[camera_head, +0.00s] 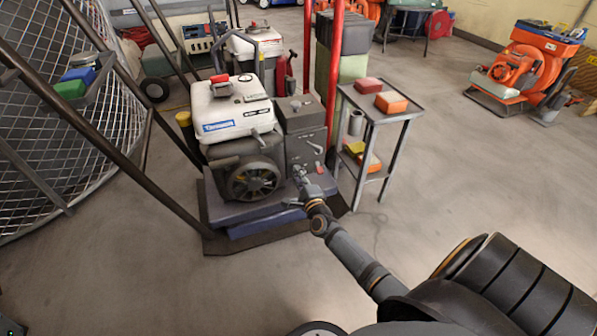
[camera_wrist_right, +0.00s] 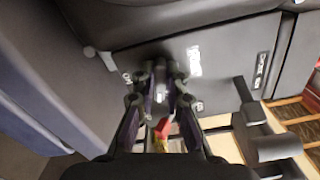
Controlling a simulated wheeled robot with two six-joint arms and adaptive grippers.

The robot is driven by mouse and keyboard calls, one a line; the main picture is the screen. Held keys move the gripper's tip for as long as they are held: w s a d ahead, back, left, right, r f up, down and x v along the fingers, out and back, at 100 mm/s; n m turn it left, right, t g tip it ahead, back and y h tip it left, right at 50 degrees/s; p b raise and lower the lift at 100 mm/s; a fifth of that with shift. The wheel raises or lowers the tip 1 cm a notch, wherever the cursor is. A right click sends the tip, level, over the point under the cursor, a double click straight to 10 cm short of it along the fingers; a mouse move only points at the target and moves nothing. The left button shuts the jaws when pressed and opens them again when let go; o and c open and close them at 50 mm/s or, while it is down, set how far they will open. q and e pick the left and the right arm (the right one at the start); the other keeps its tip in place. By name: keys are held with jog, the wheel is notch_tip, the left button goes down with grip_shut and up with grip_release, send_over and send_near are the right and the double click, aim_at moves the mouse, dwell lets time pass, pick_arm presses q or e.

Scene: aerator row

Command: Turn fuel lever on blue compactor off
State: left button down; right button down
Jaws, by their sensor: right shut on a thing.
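The blue compactor (camera_head: 272,226) stands in the middle of the head view, with a white tank and a dark engine above its blue plate. My right gripper (camera_head: 300,172) reaches the lower right of the engine's grey side. In the right wrist view its fingers (camera_wrist_right: 161,72) are close together at the dark engine panel, shut on a small part that looks like the fuel lever. The fingers mostly hide that part, and its angle cannot be told. A red piece (camera_wrist_right: 162,128) shows between the fingers, nearer the palm. My left gripper is not in view.
A small metal side table (camera_head: 397,113) with red and orange blocks stands close right of the compactor. Red upright bars (camera_head: 333,90) rise behind it. A mesh drum (camera_head: 60,130) is at left. An orange machine (camera_head: 530,70) is at far right. The floor at front is clear.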

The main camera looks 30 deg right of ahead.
jog(key=shift+w+r+n+p, duration=0.1)
jog(key=shift+n+p, duration=0.2)
jog(key=shift+n, duration=0.5)
jog(key=shift+w+r+n+p, duration=0.1)
jog(key=shift+n+p, duration=0.15)
jog(key=shift+n, duration=0.55)
jog(key=c, duration=1.5)
grip_release()
jog(key=shift+f, duration=0.1)
jog(key=shift+o, duration=0.6)
jog(key=shift+f, duration=0.15)
jog(key=shift+s+f, duration=0.1)
jog(key=shift+s, duration=0.1)
jog(key=v, duration=1.2)
jog(key=shift+w, duration=0.1)
